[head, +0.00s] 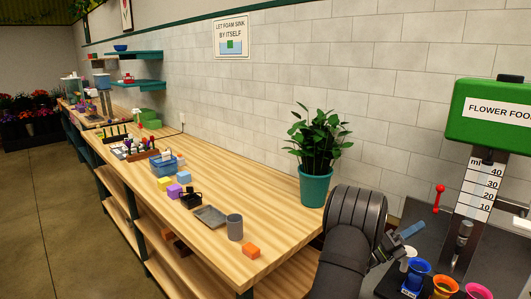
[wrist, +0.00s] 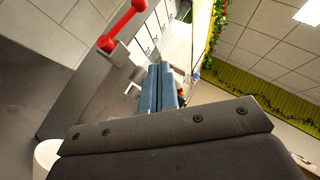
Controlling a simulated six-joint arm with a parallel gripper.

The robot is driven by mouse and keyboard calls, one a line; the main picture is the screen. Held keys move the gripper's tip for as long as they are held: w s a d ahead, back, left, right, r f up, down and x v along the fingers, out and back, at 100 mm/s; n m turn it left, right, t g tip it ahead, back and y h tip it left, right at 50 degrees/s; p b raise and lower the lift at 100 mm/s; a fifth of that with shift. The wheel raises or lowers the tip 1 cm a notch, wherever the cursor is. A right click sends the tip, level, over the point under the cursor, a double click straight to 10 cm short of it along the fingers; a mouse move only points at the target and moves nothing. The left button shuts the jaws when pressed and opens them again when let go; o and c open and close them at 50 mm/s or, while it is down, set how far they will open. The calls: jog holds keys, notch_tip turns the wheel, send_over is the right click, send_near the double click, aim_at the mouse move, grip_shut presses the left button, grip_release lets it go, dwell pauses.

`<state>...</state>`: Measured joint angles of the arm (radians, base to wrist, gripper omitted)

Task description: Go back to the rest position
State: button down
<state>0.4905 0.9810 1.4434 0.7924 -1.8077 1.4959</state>
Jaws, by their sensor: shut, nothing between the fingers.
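My gripper (head: 412,231) is at the right of the head view, beside the flower food dispenser (head: 492,112). Its blue-grey fingers are together in the wrist view (wrist: 164,85), with nothing between them. The fingers point up and to the right in the head view, apart from the red-knobbed lever (head: 438,198) and above the cups. The lever also shows at the upper left of the wrist view (wrist: 122,25).
A blue cup (head: 417,268), an orange cup (head: 445,284) and a pink cup (head: 478,291) stand below the dispenser. A potted plant (head: 315,185) stands behind my arm. The wooden bench (head: 222,188) holds a grey cylinder (head: 234,227) and several small blocks.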

jog(key=v, duration=0.7)
jog(key=shift+a+f, duration=0.25)
jog(key=shift+a, duration=0.1)
